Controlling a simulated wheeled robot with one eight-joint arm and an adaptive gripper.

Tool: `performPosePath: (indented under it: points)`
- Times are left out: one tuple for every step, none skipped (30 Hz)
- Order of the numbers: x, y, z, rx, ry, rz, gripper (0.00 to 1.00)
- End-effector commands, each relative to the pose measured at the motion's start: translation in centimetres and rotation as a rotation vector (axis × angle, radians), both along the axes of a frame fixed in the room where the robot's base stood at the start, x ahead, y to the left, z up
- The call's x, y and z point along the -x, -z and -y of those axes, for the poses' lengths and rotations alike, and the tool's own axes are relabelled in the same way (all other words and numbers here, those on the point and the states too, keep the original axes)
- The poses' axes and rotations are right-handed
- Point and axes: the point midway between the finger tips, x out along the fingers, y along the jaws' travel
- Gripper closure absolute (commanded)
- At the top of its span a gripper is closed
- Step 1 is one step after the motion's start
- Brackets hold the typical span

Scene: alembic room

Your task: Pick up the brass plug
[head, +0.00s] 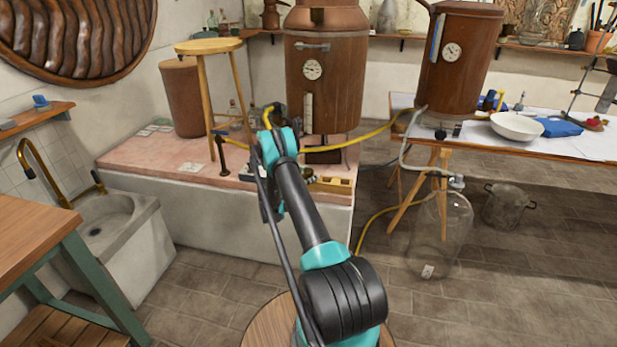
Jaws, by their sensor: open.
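My arm reaches forward from the bottom of the head view, over the pink-topped masonry bench. Its far teal joint is in front of the bench, and the links beyond it fold down behind the arm. I cannot make out my gripper's fingers, which are hidden there. I cannot pick out the brass plug with certainty. Small items lie on the bench's right front edge by my arm, among them a yellowish bar-shaped piece (333,184). They are too small and partly covered to tell apart.
The bench (150,158) holds a wooden stool (211,46), a brown drum (184,97) and a large copper vessel (325,75). A yellow hose (375,131) runs right to a table (585,155). A glass carboy (440,235) stands on the floor. A sink (105,225) is at left.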

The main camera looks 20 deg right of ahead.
Motion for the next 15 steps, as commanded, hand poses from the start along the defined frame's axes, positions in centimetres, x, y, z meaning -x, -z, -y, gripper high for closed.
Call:
performPosePath:
  points:
    - [0.01, 0.0, -0.01, 0.0, 0.0, 0.0, 0.36]
    - [0.01, 0.0, -0.01, 0.0, 0.0, 0.0, 0.4]
    - [0.01, 0.0, -0.01, 0.0, 0.0, 0.0, 0.45]
    - [0.02, 0.0, 0.0, 0.0, 0.0, 0.0, 0.48]
    - [0.02, 0.0, 0.0, 0.0, 0.0, 0.0, 0.52]
    - [0.03, 0.0, -0.01, 0.0, 0.0, 0.0, 0.57]
    - [0.03, 0.0, -0.01, 0.0, 0.0, 0.0, 0.61]
    - [0.03, 0.0, -0.01, 0.0, 0.001, 0.0, 0.64]
    - [0.03, 0.0, -0.01, 0.0, 0.001, 0.0, 0.69]
    - [0.03, 0.0, -0.01, 0.0, 0.001, 0.0, 0.73]
    - [0.03, 0.0, -0.01, 0.0, 0.001, 0.0, 0.77]
    - [0.03, 0.01, -0.01, 0.0, 0.001, 0.0, 0.82]
    - [0.03, 0.01, -0.01, 0.0, 0.001, 0.0, 0.86]
    - [0.03, 0.01, -0.01, 0.0, 0.001, 0.0, 0.89]
    - [0.03, 0.01, -0.01, 0.0, 0.001, 0.0, 0.93]
